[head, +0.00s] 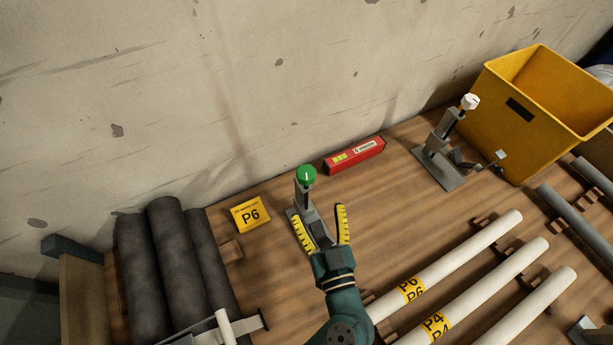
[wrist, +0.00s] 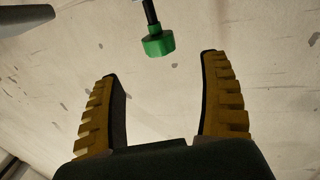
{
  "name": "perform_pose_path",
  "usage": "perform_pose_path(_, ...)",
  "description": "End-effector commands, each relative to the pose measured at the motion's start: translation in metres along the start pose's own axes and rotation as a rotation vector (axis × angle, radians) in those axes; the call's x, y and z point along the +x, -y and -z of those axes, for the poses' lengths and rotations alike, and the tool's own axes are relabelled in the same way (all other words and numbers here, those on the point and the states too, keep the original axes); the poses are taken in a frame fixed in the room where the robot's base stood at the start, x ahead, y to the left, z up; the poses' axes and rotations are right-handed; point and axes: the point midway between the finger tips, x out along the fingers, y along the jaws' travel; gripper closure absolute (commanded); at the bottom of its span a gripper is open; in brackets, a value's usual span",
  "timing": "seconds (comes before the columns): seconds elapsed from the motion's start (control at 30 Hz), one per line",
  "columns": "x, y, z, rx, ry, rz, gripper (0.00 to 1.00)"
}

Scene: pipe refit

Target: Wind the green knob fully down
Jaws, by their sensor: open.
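The green knob (head: 306,176) stands on top of a grey clamp stand (head: 311,212) on the wooden bench, near the wall. My gripper (head: 321,222) is open and empty, its yellow fingers just in front of and below the knob in the head view. In the wrist view the green knob (wrist: 158,44) sits on a dark stem beyond the fingertips, roughly centred between them and apart from them. My gripper (wrist: 160,80) shows both fingers wide apart there. The lower part of the stand is partly hidden behind my fingers in the head view.
A yellow P6 box (head: 250,214) lies left of the stand and a red box (head: 355,155) right of it. White pipes (head: 455,255) lie at right, dark rolls (head: 175,255) at left. A white-knobbed clamp (head: 440,150) and yellow bin (head: 540,110) stand further right.

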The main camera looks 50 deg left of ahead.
Motion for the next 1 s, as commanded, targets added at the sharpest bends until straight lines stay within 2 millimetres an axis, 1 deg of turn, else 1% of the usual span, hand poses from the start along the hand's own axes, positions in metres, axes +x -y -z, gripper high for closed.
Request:
perform_pose_path(0.03,0.014,0.001,-0.001,-0.002,-0.001,0.007,0.22)
perform_pose_path(0.2,0.056,0.002,-0.001,-0.003,-0.002,0.007,0.22)
perform_pose_path(0.3,0.077,0.001,-0.001,-0.001,-0.001,0.004,0.22)
perform_pose_path(0.4,0.092,0.000,-0.001,-0.002,0.000,0.002,0.22)
perform_pose_path(0.53,0.103,0.000,0.000,-0.001,0.000,0.000,0.22)
perform_pose_path(0.8,0.104,-0.001,0.000,0.000,0.000,-0.001,0.22)
perform_pose_path(0.83,0.104,-0.001,0.000,0.000,0.000,-0.001,0.26)
perform_pose_path(0.87,0.104,-0.001,0.000,0.000,0.000,-0.001,0.32)
perform_pose_path(1.0,0.104,-0.001,0.000,0.000,0.000,-0.001,0.59)
